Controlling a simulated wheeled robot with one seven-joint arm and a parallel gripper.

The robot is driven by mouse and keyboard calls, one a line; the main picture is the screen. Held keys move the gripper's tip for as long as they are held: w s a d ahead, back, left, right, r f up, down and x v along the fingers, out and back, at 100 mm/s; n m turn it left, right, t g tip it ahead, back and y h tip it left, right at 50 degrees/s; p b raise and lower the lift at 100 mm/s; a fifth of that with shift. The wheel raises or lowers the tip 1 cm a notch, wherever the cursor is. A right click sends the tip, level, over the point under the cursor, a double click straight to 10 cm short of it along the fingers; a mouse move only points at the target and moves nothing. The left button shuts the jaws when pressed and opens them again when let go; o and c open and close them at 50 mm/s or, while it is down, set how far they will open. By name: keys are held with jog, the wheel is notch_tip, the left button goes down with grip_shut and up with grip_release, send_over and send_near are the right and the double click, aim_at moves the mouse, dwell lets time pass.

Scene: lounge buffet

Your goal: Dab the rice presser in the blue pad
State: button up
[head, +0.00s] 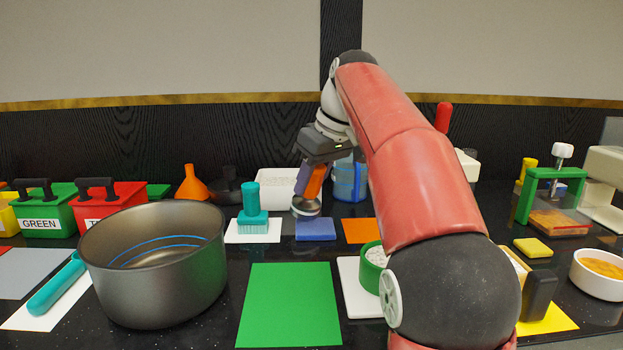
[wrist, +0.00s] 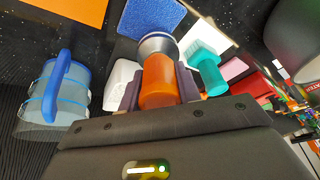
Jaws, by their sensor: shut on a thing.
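The rice presser (head: 315,181) has an orange handle and a round metal disc at its lower end. My gripper (head: 308,184) is shut on the handle, and the presser hangs disc-down, a little tilted. The wrist view also shows the presser (wrist: 158,80) between the fingers (wrist: 158,88). The blue pad (head: 316,230) lies flat on the counter. In the head view the disc is just above the pad's back left edge. In the wrist view the blue pad (wrist: 150,16) lies just beyond the disc. I cannot tell whether they touch.
A teal brush (head: 252,222) stands left of the pad on a white sheet. A white bin (head: 278,186) and a blue-handled jug (head: 349,181) stand behind. An orange sheet (head: 358,231) lies to the right. A green sheet (head: 289,305) and large pot (head: 155,265) are in front.

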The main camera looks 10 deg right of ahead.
jog(key=shift+f+b, duration=0.4)
jog(key=shift+f, duration=0.3)
dwell(1.3)
notch_tip(320, 180, up, 6)
jog(key=p, duration=0.5)
jog(key=shift+f+p, duration=0.1)
jog(key=shift+p, duration=0.2)
jog(key=shift+r, duration=1.15)
